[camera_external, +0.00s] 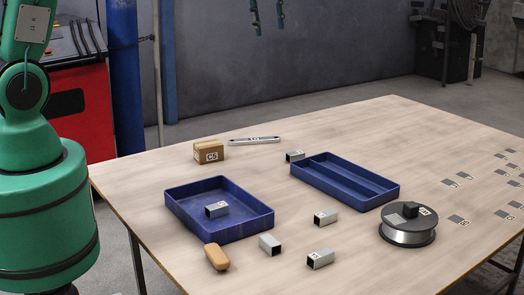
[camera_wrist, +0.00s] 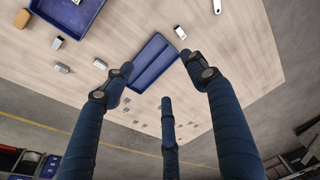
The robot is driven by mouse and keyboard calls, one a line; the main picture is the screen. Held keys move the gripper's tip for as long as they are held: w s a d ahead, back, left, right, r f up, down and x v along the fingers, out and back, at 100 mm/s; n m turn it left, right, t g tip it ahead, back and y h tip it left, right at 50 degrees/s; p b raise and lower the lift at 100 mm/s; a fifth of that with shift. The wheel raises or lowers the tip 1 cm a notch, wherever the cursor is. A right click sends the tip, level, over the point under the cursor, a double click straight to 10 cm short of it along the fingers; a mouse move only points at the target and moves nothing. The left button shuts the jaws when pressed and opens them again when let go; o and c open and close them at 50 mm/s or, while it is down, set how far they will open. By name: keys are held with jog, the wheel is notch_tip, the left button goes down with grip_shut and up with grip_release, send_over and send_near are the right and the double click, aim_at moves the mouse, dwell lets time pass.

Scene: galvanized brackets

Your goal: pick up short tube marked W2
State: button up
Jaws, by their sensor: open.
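Several short square metal tubes lie about, with labels too small to read, so I cannot tell which is W2. One tube (camera_external: 217,209) lies in the open blue tray. Three stand in front on the table: a tube (camera_external: 270,244), another tube (camera_external: 320,259) and a further tube (camera_external: 325,217). A last tube (camera_external: 295,156) lies beside the divided tray; it also shows in the wrist view (camera_wrist: 180,32). My gripper (camera_wrist: 158,72) has its three blue fingers spread, empty and apart from everything. Two of its fingertips (camera_external: 267,15) hang high at the top of the external view.
The open blue tray (camera_external: 245,228) and the divided blue tray (camera_external: 350,190) stand on the wooden table. A cardboard box (camera_external: 209,150), a flat bar (camera_external: 254,140), an orange-brown block (camera_external: 216,257) and a wire spool (camera_external: 408,235) lie around them.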

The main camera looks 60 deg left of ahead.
jog(key=w+a+f+g, duration=0.1)
jog(key=w+a+f, duration=0.2)
jog(key=w+f, duration=0.95)
jog(key=g+b, duration=0.1)
send_over(297, 153)
notch_tip(297, 153, down, 20)
jog(key=shift+w+d+f+m, duration=0.1)
jog(key=shift+d+f+m, duration=0.1)
jog(key=shift+m, duration=0.1)
notch_tip(297, 153, down, 8)
jog(key=shift+f+b, duration=0.25)
jog(key=shift+b, duration=0.45)
jog(key=shift+s+a+f+b, duration=0.15)
jog(key=shift+f+b, duration=0.6)
jog(key=shift+f, duration=1.85)
